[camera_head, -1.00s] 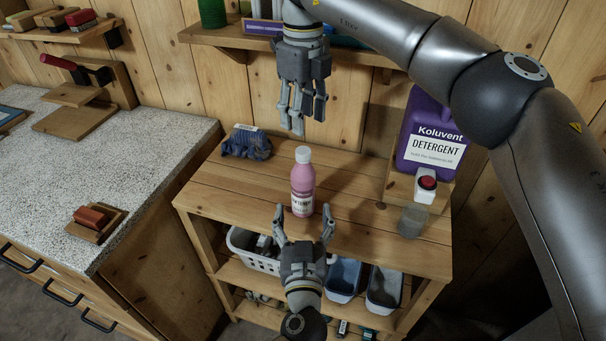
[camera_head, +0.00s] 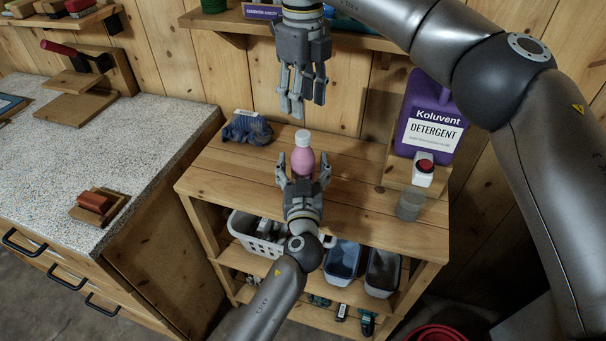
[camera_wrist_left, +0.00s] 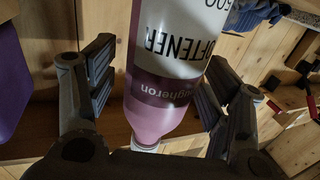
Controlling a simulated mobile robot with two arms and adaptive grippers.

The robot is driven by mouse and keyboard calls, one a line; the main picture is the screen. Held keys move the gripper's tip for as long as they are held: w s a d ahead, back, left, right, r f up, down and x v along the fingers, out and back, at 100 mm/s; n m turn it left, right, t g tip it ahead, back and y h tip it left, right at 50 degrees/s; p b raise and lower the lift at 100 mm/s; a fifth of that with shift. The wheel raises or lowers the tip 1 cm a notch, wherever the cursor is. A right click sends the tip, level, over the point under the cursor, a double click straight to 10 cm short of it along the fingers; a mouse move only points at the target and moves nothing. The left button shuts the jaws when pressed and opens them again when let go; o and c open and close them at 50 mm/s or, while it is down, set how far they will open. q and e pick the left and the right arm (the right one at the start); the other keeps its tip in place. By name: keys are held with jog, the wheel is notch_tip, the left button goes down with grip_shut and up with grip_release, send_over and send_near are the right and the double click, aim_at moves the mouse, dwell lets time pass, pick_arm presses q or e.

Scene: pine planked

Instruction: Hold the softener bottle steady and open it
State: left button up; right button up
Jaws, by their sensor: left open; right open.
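The pink softener bottle (camera_head: 303,158) with a white cap (camera_head: 303,138) stands upright on the wooden shelf top (camera_head: 240,184). My left gripper (camera_head: 304,172) is open, with its fingers on either side of the bottle and its palm at the near side. In the left wrist view the bottle (camera_wrist_left: 172,70) appears upside down between the open fingers, with gaps on both sides; its label partly reads "OFTENER". My right gripper (camera_head: 304,108) is open and empty, pointing down above and behind the bottle. The bottle's lower part is hidden by my left gripper in the head view.
A purple detergent jug (camera_head: 428,112) stands on a small stand at right, above a red-and-white container (camera_head: 424,170) and a clear cup (camera_head: 409,206). Blue gloves (camera_head: 246,128) lie back left. A wall shelf (camera_head: 225,22) runs behind my right gripper.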

aim_at(303, 134)
pick_arm(q)
jog(key=shift+c, duration=0.6)
grip_shut()
pick_arm(e)
jog(key=m, duration=2)
jog(key=shift+m, duration=0.3)
jog(key=m, duration=0.6)
jog(key=shift+m, duration=0.3)
jog(key=shift+f, duration=4.05)
